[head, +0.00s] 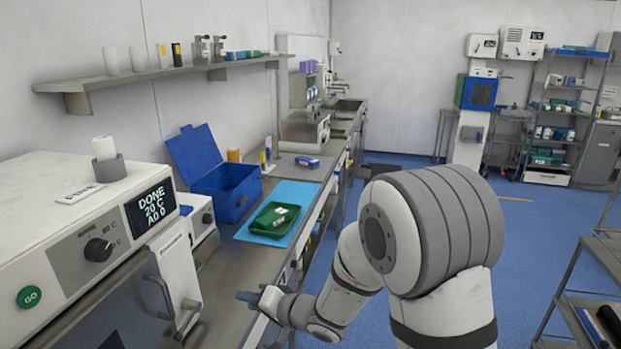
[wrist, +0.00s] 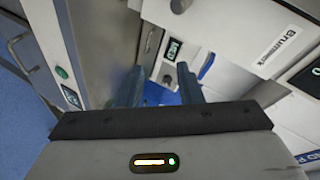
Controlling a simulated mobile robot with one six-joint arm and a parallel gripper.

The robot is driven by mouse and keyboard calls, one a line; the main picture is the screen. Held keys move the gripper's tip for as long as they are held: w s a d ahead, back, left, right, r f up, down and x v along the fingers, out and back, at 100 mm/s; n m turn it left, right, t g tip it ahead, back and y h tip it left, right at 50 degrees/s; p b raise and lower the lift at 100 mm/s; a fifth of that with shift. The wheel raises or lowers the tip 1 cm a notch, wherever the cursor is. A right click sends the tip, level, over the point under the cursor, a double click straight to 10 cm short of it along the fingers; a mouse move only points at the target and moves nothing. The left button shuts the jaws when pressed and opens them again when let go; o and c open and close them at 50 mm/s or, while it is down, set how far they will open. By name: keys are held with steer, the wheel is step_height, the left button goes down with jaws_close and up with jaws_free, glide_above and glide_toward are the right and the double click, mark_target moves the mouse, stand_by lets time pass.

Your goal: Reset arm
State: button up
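My arm reaches left from the right side of the head view. Its end, my gripper (head: 246,296), is low beside the front edge of the steel counter (head: 236,262), to the right of the white machine with the steel door. In the wrist view my gripper (wrist: 160,70) has its two blue-grey fingers apart, with nothing visible held between them. The fingers point towards white equipment fronts with a small display. In the head view the fingers are small, and their gap cannot be made out.
The white machine (head: 62,232) reads "DONE 20 C" and stands at left. An open blue box (head: 228,199) and a green tray (head: 259,225) on a light-blue mat (head: 302,190) sit on the counter. A metal cart (head: 590,285) is at right. Blue floor (head: 530,235) lies open behind my arm.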

steer(key=d+r+t+h, duration=0.1)
steer(key=d+r+h, duration=0.35)
steer(key=d, duration=0.65)
steer(key=d+r+t+h, duration=0.1)
steer(key=d+r+h, duration=0.2)
steer(key=d+h, duration=0.55)
steer(key=s+d+r+g, duration=0.1)
steer(key=s+d+g, duration=0.2)
steer(key=s, duration=0.7)
steer(key=s+d+g, duration=0.2)
steer(key=s+d, duration=0.5)
steer(key=s, duration=0.4)
steer(key=shift+d+r+n+g+y, duration=0.4)
steer(key=shift+s, duration=0.1)
